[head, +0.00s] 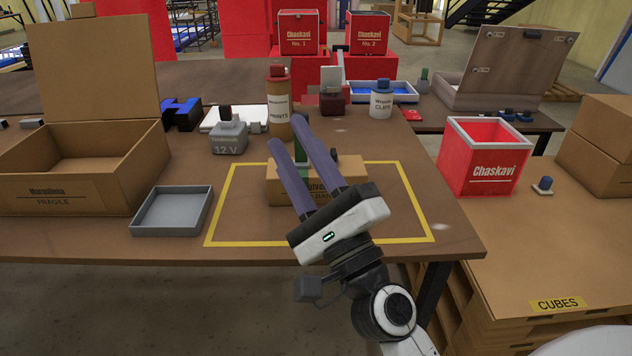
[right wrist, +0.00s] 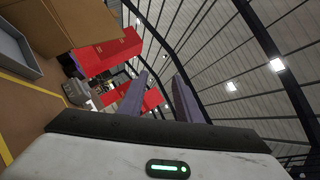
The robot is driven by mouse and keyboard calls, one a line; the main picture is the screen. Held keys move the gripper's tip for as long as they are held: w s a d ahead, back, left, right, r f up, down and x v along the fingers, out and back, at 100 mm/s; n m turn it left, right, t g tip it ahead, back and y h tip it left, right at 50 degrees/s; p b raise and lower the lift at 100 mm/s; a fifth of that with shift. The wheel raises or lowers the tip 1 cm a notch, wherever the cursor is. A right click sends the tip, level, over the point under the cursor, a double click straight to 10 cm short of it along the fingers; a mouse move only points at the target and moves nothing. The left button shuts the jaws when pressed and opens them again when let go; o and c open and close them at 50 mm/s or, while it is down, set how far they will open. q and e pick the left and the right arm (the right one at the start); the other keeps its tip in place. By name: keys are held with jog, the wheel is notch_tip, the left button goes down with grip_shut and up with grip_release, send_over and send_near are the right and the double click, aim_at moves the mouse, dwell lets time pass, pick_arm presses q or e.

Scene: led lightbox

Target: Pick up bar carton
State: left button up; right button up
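A brown cardboard carton (head: 354,168) with dark print stands inside a yellow outline on the wooden table. It is the likely bar carton; its middle and part of its label are hidden behind my right gripper. A green upright piece (head: 300,152) shows between the fingers in the head view; whether it is joined to the carton I cannot tell. My right gripper (head: 290,134) is open, with its two purple fingers apart and nothing held. It lies in front of the carton in the head view. In the right wrist view the fingers (right wrist: 160,78) point up past red boxes. My left gripper is not in view.
An open brown box (head: 70,190) and a grey tray (head: 172,212) stand left. A 12 V block (head: 229,138), an orange-brown bottle (head: 279,103) and a white bottle (head: 381,100) stand behind. A red box (head: 484,157) is right. The outline's right part is clear.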

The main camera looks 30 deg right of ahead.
jog(key=w+d+f+m+g+h, duration=0.2)
jog(key=d+f+m+g+h, duration=0.15)
jog(key=d+m+h, duration=0.75)
jog(key=m+g+y, duration=0.2)
jog(key=m+g, duration=0.3)
jog(key=m, duration=0.2)
send_near(333, 148)
jog(key=w+d, duration=0.1)
jog(key=shift+y, duration=0.3)
jog(key=x, duration=0.5)
jog(key=shift+s+r, duration=0.1)
jog(key=shift+x, duration=2.9)
grip_shut()
jog(key=shift+r, duration=0.1)
